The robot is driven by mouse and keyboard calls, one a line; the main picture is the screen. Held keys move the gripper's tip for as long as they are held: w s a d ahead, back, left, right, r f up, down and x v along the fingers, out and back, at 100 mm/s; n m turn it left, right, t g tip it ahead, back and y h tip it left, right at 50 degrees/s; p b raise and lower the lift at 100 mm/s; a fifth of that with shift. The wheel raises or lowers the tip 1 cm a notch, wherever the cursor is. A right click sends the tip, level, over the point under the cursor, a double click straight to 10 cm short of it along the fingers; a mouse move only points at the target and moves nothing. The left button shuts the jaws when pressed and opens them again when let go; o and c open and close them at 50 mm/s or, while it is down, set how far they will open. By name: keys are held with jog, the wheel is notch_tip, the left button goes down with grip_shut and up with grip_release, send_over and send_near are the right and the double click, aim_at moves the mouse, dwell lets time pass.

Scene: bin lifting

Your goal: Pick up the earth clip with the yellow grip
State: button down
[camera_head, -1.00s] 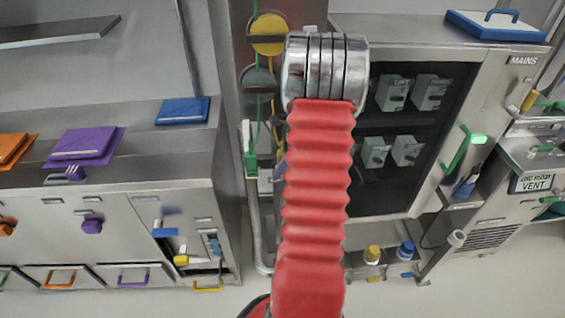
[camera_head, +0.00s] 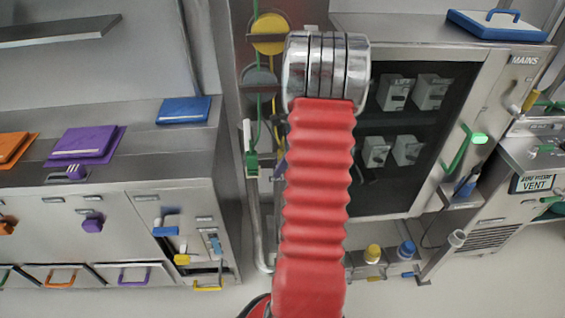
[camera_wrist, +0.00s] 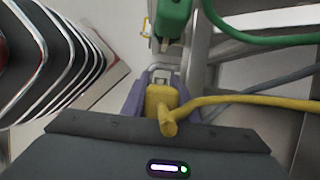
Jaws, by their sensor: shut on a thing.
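The earth clip with the yellow grip (camera_wrist: 158,97) is at the middle of the wrist view, with a yellow cable (camera_wrist: 250,101) running off to the right. My gripper (camera_wrist: 162,88) has its purple-grey fingers on both sides of the yellow grip and is shut on it. The clip's far end is mostly hidden behind the grip and fingers. In the head view my red arm hides the clip, and only a small purple part of my gripper (camera_head: 280,168) shows beside the arm.
A green clip (camera_wrist: 173,20) with a green cable is just beyond in the wrist view; it also shows in the head view (camera_head: 252,164). Yellow (camera_head: 268,34) and grey discs hang above. A dark-fronted MAINS cabinet (camera_head: 505,95) stands right, a counter (camera_head: 60,200) left.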

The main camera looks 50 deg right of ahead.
aim_at(279, 151)
jog(key=shift+r, duration=0.15)
notch_tip(279, 151, up, 10)
jog(key=shift+f, duration=0.1)
dwell(0.4)
jog(key=shift+s, duration=0.15)
dwell(0.8)
